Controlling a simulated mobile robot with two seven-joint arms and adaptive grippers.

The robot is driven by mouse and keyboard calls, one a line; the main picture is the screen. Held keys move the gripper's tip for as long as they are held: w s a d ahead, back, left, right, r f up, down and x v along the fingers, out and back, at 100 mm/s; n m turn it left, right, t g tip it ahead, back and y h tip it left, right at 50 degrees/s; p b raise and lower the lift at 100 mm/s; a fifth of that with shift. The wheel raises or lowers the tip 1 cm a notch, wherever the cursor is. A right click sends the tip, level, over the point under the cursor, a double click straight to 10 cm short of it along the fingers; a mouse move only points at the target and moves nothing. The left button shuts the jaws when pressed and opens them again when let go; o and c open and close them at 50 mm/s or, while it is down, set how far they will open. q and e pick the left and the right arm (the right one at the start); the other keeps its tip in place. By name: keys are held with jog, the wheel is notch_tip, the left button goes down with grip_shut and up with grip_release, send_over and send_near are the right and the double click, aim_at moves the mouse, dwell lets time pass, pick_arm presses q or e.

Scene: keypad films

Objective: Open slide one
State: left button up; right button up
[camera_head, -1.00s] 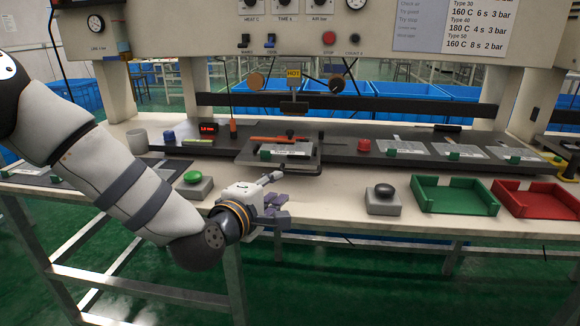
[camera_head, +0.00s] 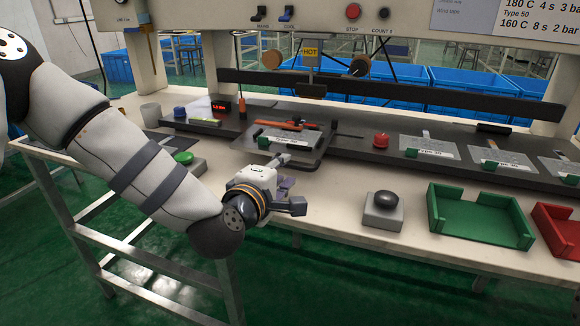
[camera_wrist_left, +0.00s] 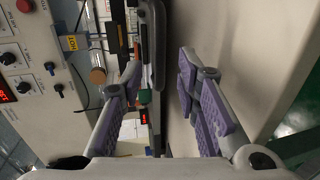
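In the head view, a dark slide plate (camera_head: 313,156) sits in the middle of the long dark bench base, below the press bar. A clear labelled film (camera_head: 290,138) lies on it, with a small green block (camera_head: 263,143) at the film's left. I cannot tell whether this plate is slide one. My left gripper (camera_head: 287,183) is just in front of the plate's front edge, over the pale table edge. My right gripper is not in view.
A green button (camera_head: 183,158) lies left of my left gripper. A black button on a grey box (camera_head: 383,207), a green tray (camera_head: 480,216) and a red tray (camera_head: 552,229) stand to the right. A red knob (camera_head: 380,140) and more films lie on the base. The press bar (camera_head: 390,95) spans behind.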

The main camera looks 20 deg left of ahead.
aim_at(288, 167)
pick_arm(q)
jog(key=x, duration=0.3)
jog(key=shift+w+f, duration=0.15)
jog(key=shift+f, duration=0.05)
jog(key=shift+w+d, duration=0.1)
jog(key=shift+w, duration=0.4)
jog(key=shift+r, duration=0.1)
grip_shut()
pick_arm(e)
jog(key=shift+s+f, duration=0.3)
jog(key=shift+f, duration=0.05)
pick_arm(q)
jog(key=shift+s, duration=0.7)
grip_release()
jog(key=shift+w, duration=0.15)
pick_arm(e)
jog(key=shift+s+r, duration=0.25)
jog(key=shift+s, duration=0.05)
